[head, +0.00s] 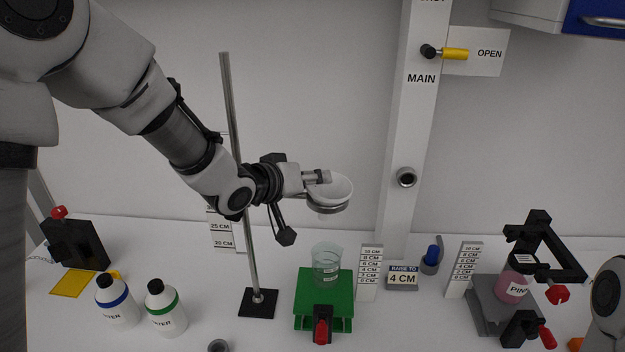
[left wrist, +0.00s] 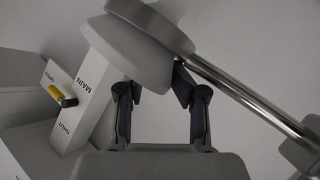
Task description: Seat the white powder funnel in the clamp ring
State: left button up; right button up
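The white funnel (head: 338,187) is a shallow bowl at the right end of my left arm. It also shows in the left wrist view (left wrist: 125,55). The grey clamp ring (head: 330,209) is directly under the bowl; a darker disc (left wrist: 160,24) against the bowl in the left wrist view looks like this ring. I cannot tell how deep the funnel sits in it. My left gripper (left wrist: 158,80) has its dark fingers apart at the bowl's edge. The bowl hides part of the fingertips, so a grip is unclear.
The stand's rod (head: 230,110) rises behind my left arm from a black base (head: 258,303). A beaker (head: 326,264) stands on a green platform (head: 308,300) below the funnel. Two white bottles (head: 166,310) stand at left, a pink jar (head: 510,287) at right.

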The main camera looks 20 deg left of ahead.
pick_arm(q)
jog(key=shift+a+f, duration=0.1)
jog(key=shift+f, duration=0.15)
jog(key=shift+s, duration=0.15)
jog(key=v, duration=0.7)
jog(key=shift+r, duration=0.25)
jog(key=shift+a, duration=0.1)
